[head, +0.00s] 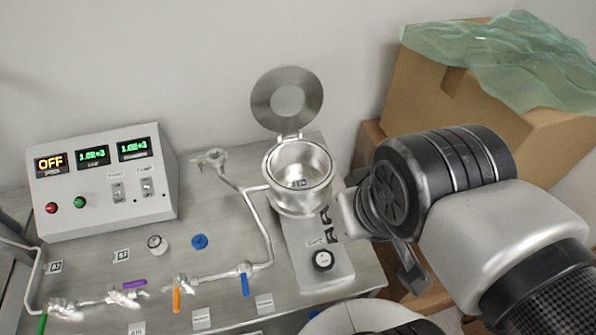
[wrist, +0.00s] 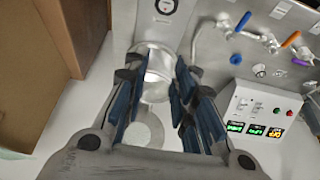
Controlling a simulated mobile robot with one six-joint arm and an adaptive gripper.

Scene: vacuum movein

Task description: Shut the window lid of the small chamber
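The small chamber (head: 298,205) is a round, shiny metal pot at the back right of the metal bench. Its round window lid (head: 268,97) stands up, hinged at the chamber's back rim, so the chamber is open at the top. In the wrist view the chamber (wrist: 157,75) and the lid (wrist: 138,134) show between my fingers. My gripper (wrist: 156,84) is open, with blue-padded fingers apart and nothing between the pads. In the head view my wrist is right of the chamber and mostly hides the fingers. I see no clear contact with the lid.
A control box (head: 100,190) with lit displays stands at the left. Pipes with an orange valve handle (head: 177,300) and a blue valve handle (head: 245,284) cross the bench. A cardboard box (head: 425,95) topped with greenish wrap stands at the right. Space above the chamber looks free.

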